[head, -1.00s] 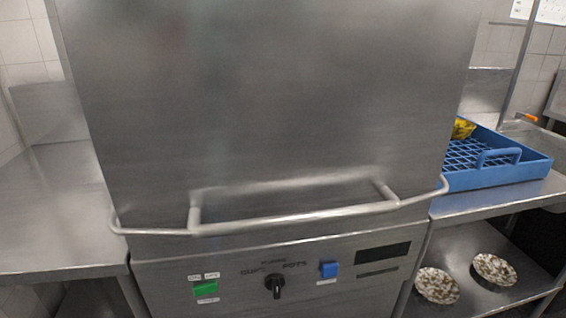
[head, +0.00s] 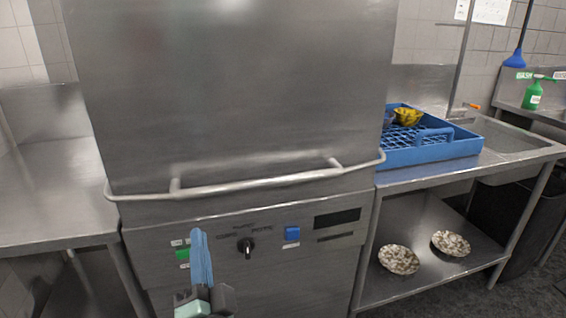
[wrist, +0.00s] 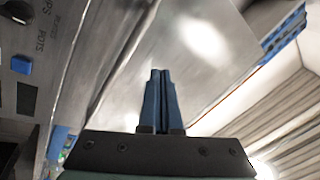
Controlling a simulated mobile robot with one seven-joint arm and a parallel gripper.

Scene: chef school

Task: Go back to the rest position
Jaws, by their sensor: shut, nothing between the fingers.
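My gripper (head: 199,232) is low in the head view, in front of the dishwasher's control panel. Its blue fingers point up and are together, with nothing between them. In the wrist view my gripper (wrist: 160,73) shows the same two blue fingers side by side. The steel dishwasher (head: 240,90) fills the middle of the head view with its hood down. Its long bar handle (head: 250,184) runs across the front, above my fingertips.
A steel counter (head: 50,195) is on the left. On the right, a blue rack (head: 425,155) holding a yellow item (head: 408,116) stands on a counter beside a sink (head: 505,140). Two speckled plates (head: 399,259) (head: 451,243) lie on the lower shelf. Floor shows at lower right.

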